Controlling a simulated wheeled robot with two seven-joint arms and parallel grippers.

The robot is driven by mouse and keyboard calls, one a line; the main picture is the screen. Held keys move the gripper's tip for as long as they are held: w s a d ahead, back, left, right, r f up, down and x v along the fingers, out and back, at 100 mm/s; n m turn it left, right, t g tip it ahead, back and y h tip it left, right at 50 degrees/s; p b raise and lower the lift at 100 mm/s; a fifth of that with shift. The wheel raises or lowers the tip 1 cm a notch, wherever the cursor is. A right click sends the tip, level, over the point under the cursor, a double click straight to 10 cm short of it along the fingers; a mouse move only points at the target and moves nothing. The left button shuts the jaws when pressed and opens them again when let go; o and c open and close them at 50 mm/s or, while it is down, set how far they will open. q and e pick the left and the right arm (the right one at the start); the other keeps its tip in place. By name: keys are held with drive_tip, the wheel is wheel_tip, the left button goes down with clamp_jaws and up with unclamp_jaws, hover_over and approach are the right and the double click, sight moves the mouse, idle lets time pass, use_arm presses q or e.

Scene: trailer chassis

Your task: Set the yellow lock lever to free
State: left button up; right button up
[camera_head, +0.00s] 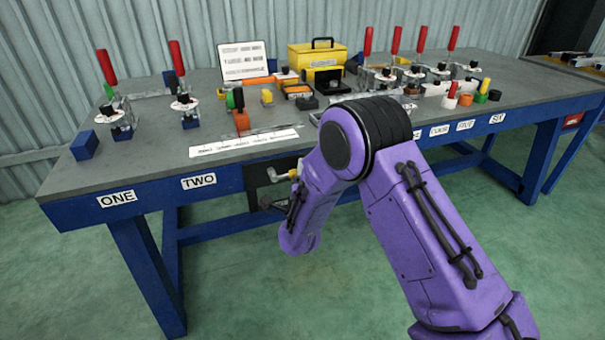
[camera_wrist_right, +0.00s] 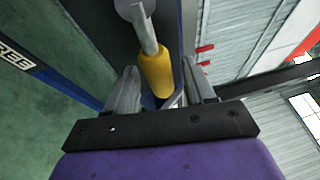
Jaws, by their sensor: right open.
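The yellow lock lever shows in the right wrist view as a yellow grip (camera_wrist_right: 156,76) on a grey metal arm. In the head view a small yellow part of it (camera_head: 293,173) shows at the table's front panel, beside my purple right arm. My right gripper (camera_wrist_right: 159,70) is open, with one finger on each side of the yellow grip. Whether either finger touches it I cannot tell. In the head view my right arm hides most of this gripper. My left gripper is in neither view.
The lever sits at a dark panel (camera_head: 257,184) under the front edge of the grey-topped blue table (camera_head: 120,170). Red-handled clamps, blocks and a yellow toolbox (camera_head: 318,60) stand on top. Green floor (camera_head: 230,275) in front is clear.

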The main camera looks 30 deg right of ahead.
drive_tip(key=shift+w+d+r, duration=0.1)
drive_tip(key=shift+w+d, duration=0.2)
drive_tip(key=shift+w, duration=0.05)
clamp_jaws()
